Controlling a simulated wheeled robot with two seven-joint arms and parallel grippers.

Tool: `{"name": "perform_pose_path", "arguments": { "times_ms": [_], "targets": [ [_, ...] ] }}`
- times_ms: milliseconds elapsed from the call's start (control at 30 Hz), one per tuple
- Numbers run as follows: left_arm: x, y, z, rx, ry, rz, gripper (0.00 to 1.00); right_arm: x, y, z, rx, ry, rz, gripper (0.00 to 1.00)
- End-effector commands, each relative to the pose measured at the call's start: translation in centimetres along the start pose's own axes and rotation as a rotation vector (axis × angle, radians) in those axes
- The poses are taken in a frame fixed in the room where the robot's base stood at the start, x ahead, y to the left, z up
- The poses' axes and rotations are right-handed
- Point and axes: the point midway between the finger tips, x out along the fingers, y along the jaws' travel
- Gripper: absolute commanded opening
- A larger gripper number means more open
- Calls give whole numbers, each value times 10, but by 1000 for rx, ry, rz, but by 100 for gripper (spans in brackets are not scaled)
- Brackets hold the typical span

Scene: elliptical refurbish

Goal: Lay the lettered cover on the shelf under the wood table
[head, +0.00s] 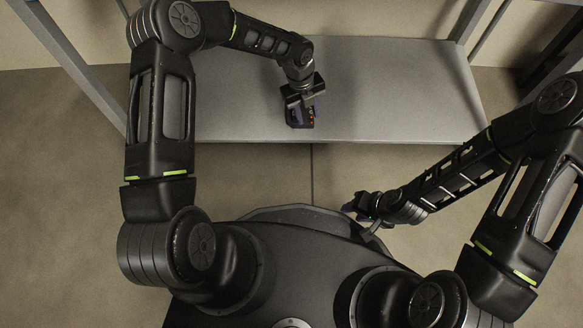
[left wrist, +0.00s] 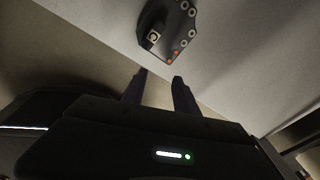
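A small dark piece with reddish marks (head: 303,121) sits at the front part of a grey shelf (head: 400,95); I take it for the lettered cover, though its letters are too small to read. In the left wrist view the dark piece (left wrist: 168,30) shows pale rings and orange dots, and lies beyond the fingertips. My left gripper (head: 304,108) is over the piece in the head view. Its two fingers (left wrist: 160,75) stand apart with nothing seen between them. My right gripper (head: 352,208) is low in front of my body, away from the shelf; its fingers are mostly hidden.
Grey metal uprights (head: 75,60) stand at the left and right of the shelf. The shelf is otherwise bare, with free room on both sides of the dark piece. A beige wall (head: 350,18) is behind. Brown floor (head: 60,220) lies in front.

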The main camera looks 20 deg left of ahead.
Motion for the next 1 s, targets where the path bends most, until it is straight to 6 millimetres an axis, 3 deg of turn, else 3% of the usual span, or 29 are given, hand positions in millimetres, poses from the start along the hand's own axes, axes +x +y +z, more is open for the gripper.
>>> {"name": "perform_pose_path", "arguments": {
  "times_ms": [100, 167, 300, 400, 533, 700, 1000],
  "targets": [
    [30, 10, -58, -416, 109, -64, 36, 0, 0, 0, 0, 0, 0, 36],
    [42, 18, -86, -688, 168, -85, 36, 0, 0, 0, 0, 0, 0, 36],
    [62, 49, -142, -1390, 281, -87, 36, 0, 0, 0, 0, 0, 0, 36],
    [68, 78, -165, -1868, 316, -76, 36, 0, 0, 0, 0, 0, 0, 36],
    [69, 116, -182, -2340, 313, -78, 36, 0, 0, 0, 0, 0, 0, 36],
    [67, 141, -188, -2625, 296, -101, 36, 0, 0, 0, 0, 0, 0, 36],
    [67, 143, -188, -2654, 296, -103, 36, 0, 0, 0, 0, 0, 0, 36]
  ]
}}
